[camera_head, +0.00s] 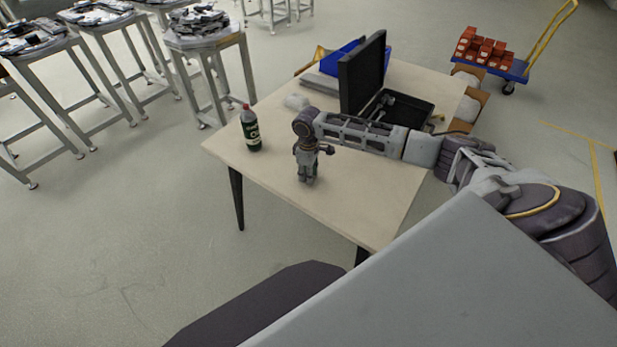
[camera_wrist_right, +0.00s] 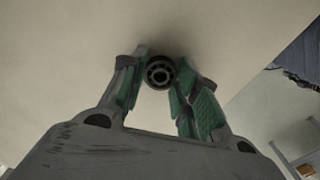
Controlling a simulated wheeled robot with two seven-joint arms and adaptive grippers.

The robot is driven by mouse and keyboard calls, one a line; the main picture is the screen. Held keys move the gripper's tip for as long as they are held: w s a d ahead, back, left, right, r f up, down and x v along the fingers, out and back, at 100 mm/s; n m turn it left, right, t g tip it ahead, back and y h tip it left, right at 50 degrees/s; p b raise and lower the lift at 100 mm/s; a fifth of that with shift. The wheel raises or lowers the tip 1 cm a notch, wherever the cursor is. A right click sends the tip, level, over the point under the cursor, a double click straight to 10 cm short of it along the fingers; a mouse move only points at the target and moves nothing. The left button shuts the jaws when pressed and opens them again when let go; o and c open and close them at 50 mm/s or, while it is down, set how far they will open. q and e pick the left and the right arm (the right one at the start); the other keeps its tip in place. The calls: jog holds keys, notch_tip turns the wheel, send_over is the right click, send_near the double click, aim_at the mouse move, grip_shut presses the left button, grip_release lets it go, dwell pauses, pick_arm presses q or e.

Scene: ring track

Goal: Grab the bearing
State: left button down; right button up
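The bearing (camera_wrist_right: 160,73) is a small dark ring with a lighter centre. It shows in the right wrist view between the tips of my right gripper (camera_wrist_right: 162,78). The green-padded fingers close in on both its sides and appear to touch it. In the head view my right gripper (camera_head: 307,178) points down at the table (camera_head: 345,195), near its front edge. The bearing is hidden there behind the fingers. I cannot tell whether it still rests on the tabletop. My left gripper is not in view.
A dark-red-capped bottle (camera_head: 250,130) stands left of my right gripper. An open black case (camera_head: 362,78) and a blue bin (camera_head: 342,60) lie toward the back. A cart (camera_head: 490,65) with red parts stands beyond. The table's front left is clear.

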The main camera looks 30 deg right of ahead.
jog(key=c, duration=0.4)
jog(key=shift+o, duration=0.2)
notch_tip(320, 180, up, 10)
dwell(0.4)
dwell(0.5)
